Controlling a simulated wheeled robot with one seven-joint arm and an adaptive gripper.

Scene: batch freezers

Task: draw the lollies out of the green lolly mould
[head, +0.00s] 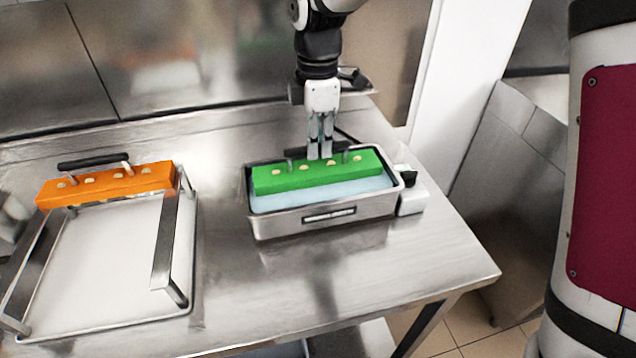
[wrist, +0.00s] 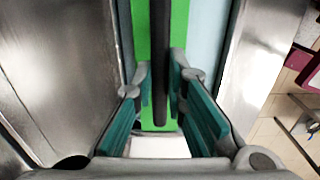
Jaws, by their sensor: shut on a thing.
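The green lolly mould (head: 275,179) sits in the steel tub (head: 285,227) of pale blue liquid (head: 325,194). Its top is above the liquid, with several pale round spots along it. A dark bar handle (wrist: 160,50) stands over the mould. My gripper (head: 320,152) comes down from above and is shut on this handle near its middle. In the wrist view the bar runs between the two teal-padded fingers, with the green mould (wrist: 180,22) beneath. The lollies' bodies are hidden inside the mould.
At left, an orange mould (head: 105,190) with a similar dark handle (head: 92,162) rests on a steel rack over a white tray (head: 105,265). A small white box (head: 412,203) adjoins the tub's right side. The bench between tray and tub is clear. A metal wall stands behind.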

